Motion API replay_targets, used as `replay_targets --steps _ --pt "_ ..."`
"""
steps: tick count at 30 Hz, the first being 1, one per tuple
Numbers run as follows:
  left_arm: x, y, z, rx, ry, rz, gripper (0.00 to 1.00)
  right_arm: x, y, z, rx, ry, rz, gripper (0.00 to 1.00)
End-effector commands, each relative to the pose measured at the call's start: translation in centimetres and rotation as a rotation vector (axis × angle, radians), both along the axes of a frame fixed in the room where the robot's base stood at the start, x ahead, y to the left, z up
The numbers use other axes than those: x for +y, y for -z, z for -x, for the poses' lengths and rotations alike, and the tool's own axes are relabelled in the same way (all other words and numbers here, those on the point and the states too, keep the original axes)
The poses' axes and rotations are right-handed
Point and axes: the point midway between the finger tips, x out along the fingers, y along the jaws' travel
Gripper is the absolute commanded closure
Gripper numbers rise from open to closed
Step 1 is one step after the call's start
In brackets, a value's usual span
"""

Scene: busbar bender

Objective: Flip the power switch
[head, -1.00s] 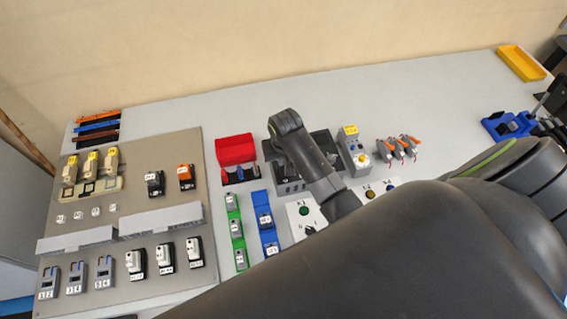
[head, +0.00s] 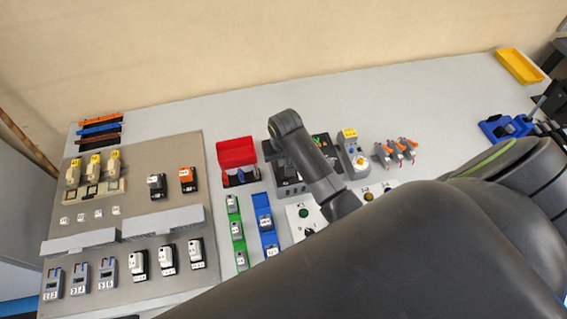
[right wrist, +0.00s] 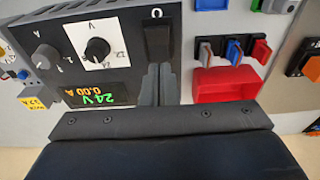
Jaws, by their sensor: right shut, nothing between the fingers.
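The black power supply (head: 325,148) stands mid-table in the head view, partly hidden by my right arm. In the right wrist view its front panel (right wrist: 120,72) shows two knobs, a lit display (right wrist: 96,94) reading 24 V and 0.00 A, and the black rocker power switch (right wrist: 157,38) with an O mark above it. My right gripper (right wrist: 157,72) is shut and empty. Its fingertips are at the end of the switch nearer the gripper, touching it or very close. They hide that end of the switch. My left gripper is not in view.
A red bin (head: 236,151) with a tool rack stands left of the supply. A panel with several devices (head: 130,220) fills the left side.

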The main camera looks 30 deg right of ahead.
Motion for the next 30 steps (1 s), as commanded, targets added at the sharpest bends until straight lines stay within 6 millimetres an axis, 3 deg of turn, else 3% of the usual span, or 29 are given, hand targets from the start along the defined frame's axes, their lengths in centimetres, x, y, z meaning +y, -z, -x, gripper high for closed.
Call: replay_targets --steps 15,30 --pt "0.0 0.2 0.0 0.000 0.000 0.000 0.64 0.0 -4.0 -0.1 -0.003 0.000 0.000 1.00" --pt "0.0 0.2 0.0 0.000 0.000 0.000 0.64 0.0 -4.4 0.0 -0.002 0.000 0.001 1.00"
